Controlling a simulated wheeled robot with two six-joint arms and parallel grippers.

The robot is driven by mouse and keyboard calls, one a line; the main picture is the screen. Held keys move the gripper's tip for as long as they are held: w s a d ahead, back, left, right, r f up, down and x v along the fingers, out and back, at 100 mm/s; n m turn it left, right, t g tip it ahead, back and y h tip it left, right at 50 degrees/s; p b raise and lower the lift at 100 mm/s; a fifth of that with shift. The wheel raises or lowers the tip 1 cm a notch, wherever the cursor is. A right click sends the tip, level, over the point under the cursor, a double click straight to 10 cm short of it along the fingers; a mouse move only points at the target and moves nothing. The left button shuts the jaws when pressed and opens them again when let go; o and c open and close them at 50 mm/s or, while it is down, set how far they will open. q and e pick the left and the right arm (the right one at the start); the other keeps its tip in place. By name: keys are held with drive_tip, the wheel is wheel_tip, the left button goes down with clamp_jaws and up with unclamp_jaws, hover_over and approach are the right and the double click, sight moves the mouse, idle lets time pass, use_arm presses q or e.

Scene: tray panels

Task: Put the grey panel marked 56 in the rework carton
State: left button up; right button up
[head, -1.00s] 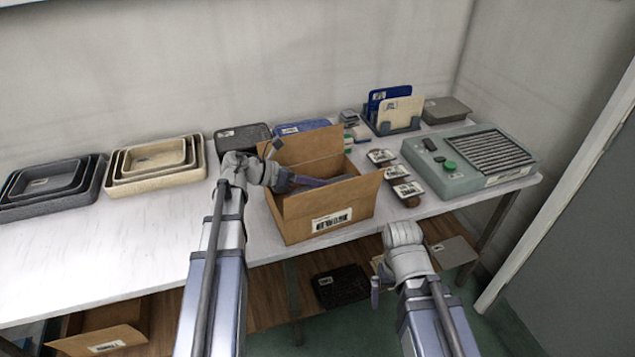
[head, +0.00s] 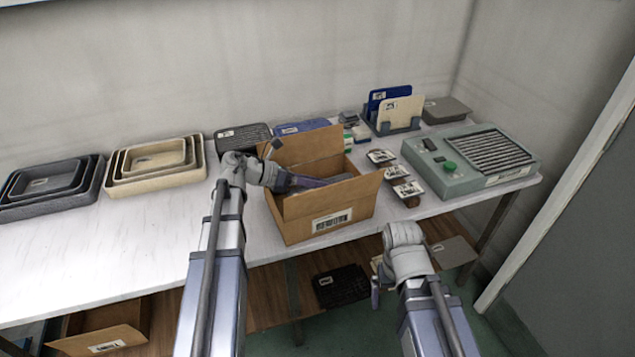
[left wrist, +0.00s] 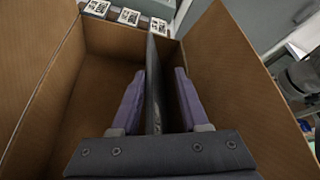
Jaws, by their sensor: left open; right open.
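The open cardboard carton (head: 295,232) stands at the table's front edge, with a label on its front. My left gripper (head: 305,183) reaches down into it from the left. In the left wrist view, its purple fingers (left wrist: 156,100) are open, one on each side of a thin dark grey panel (left wrist: 153,85). The panel is upright and seen edge-on inside the carton, with a gap to each finger. Its mark cannot be read. My right gripper (head: 376,290) is open and low in front of the table, mostly hidden by its wrist.
Nested black trays (head: 95,190) and cream trays (head: 120,186) are at the left. A rack (head: 384,128) with blue and cream panels stands at the back. Several labelled stamp-like items (head: 395,171) lie right of the carton, near a green-grey machine (head: 470,183). The table's left front is clear.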

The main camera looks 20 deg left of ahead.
use_arm(q)
drive_tip(key=p+v, duration=0.2)
drive_tip(key=v, duration=0.4)
drive_tip(key=shift+a+r, duration=0.15)
drive_tip(key=shift+r, duration=0.1)
drive_tip(key=shift+s+a+r+p, duration=0.1)
drive_tip(key=shift+s+a+p, duration=0.3)
drive_tip(key=shift+a, duration=0.1)
drive_tip(key=shift+r, duration=0.1)
